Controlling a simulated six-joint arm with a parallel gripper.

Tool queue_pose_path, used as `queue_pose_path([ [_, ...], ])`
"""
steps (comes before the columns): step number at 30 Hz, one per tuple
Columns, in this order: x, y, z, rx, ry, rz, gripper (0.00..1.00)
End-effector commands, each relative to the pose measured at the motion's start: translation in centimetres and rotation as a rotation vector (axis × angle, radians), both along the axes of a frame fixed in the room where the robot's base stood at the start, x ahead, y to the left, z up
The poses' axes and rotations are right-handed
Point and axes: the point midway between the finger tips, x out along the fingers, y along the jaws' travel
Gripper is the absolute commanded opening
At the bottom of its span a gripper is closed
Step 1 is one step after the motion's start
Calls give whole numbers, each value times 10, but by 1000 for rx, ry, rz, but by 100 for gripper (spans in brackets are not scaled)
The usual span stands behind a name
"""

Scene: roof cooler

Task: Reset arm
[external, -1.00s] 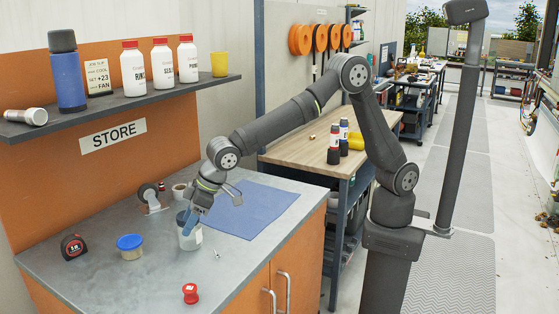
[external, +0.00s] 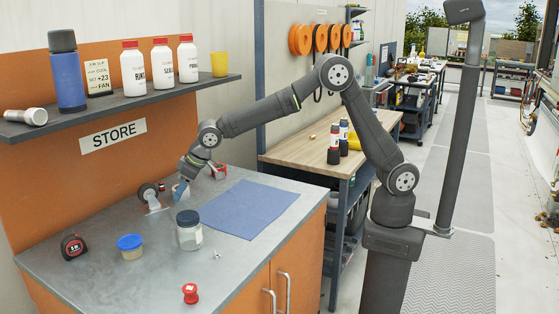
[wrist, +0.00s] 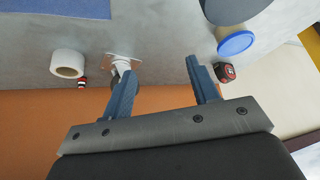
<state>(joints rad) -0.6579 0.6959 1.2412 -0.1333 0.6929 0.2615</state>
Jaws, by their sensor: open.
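My gripper (external: 180,190) is at the back of the grey counter (external: 95,285), pointing down beside a caster-like wheel on a white plate (external: 152,197). In the wrist view the two blue fingers of my gripper (wrist: 162,68) stand apart with nothing between them. The wheel (wrist: 121,64) lies near the left fingertip there; whether they touch I cannot tell. A clear jar with a dark lid (external: 189,235) stands upright on the counter, apart from my gripper.
A blue mat (external: 250,208) lies right of the jar. A white roll (wrist: 67,63) is near the back. A loaded shelf (external: 120,103) overhangs the counter's back.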

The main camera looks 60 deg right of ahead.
Motion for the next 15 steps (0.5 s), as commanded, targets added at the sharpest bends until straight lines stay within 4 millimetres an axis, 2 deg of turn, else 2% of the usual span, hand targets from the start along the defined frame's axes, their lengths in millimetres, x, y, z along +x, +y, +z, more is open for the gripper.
queue_pose_path([
  [15, 56, -88, -12, -1, 0, -134, 55],
])
